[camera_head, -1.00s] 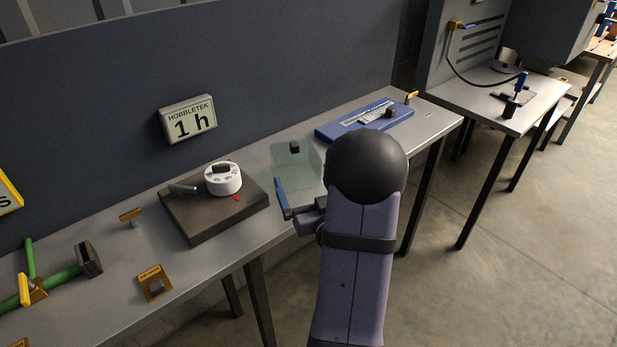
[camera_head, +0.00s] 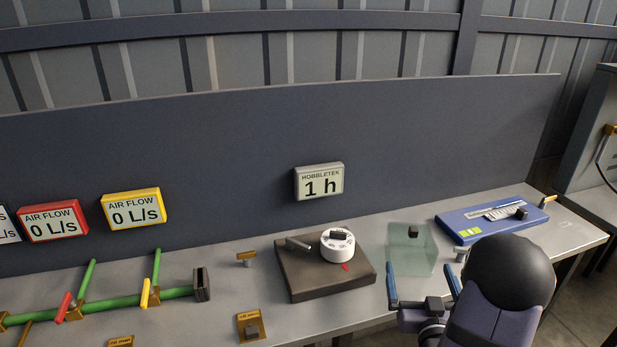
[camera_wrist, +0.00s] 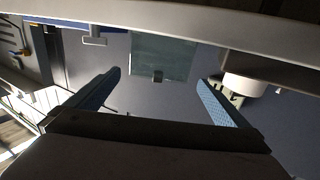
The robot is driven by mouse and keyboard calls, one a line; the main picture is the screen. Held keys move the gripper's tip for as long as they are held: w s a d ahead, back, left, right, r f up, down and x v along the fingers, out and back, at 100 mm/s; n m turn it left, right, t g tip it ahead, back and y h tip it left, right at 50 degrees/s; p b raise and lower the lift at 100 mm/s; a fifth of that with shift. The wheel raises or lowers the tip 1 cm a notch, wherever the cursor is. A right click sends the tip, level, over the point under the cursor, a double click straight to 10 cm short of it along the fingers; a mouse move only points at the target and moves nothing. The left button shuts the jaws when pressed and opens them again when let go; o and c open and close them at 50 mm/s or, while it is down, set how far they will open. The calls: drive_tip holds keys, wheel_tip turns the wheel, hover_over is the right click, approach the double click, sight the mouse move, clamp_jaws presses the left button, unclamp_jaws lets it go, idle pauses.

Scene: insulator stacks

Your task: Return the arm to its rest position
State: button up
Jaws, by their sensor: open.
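My gripper (camera_head: 423,283) is at the lower right of the head view, in front of the bench's front edge. Its two blue fingers stand apart with nothing between them. The wrist view also shows both open fingers (camera_wrist: 158,82), with free space between them. My dark, rounded arm joint covers part of the bench's front edge at the right.
The bench (camera_head: 225,285) holds a dark block with a white dial (camera_head: 337,245), a clear greenish plate (camera_head: 411,262), a blue tray (camera_head: 480,224) and green pipes (camera_head: 110,303). Floor is free at right.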

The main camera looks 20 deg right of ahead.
drive_tip(key=shift+w+a+r+n+g+y, duration=0.1)
drive_tip(key=shift+w+n+g+y, duration=0.1)
drive_tip(key=shift+n+g+y, duration=0.15)
drive_tip(key=shift+a+n+g+y+p, duration=0.15)
drive_tip(key=shift+n+g+y+p, duration=0.15)
drive_tip(key=shift+g, duration=0.35)
drive_tip(key=shift+s+f+n+g+y, duration=0.3)
drive_tip(key=shift+s+n+g, duration=0.25)
drive_tip(key=shift+g, duration=0.45)
drive_tip(key=s+d+g+h+p, duration=0.1)
drive_tip(key=s+g, duration=0.4)
drive_tip(key=s, duration=0.3)
drive_tip(key=s+a+f+n+g+y, duration=0.1)
drive_tip(key=s+a+f+g+y, duration=0.15)
drive_tip(key=a, duration=0.65)
drive_tip(key=s+a+f+g+y, duration=0.1)
drive_tip(key=s+a+f+g, duration=0.15)
drive_tip(key=a, duration=0.75)
drive_tip(key=s+a+f+n+g+y, duration=0.1)
drive_tip(key=s+a+f+g+y, duration=0.15)
drive_tip(key=a, duration=0.65)
wheel_tip(320, 180, up, 26)
drive_tip(key=p, duration=2.4)
drive_tip(key=shift+f+p, duration=0.15)
drive_tip(key=shift+p, duration=0.25)
drive_tip(key=shift+w, duration=0.1)
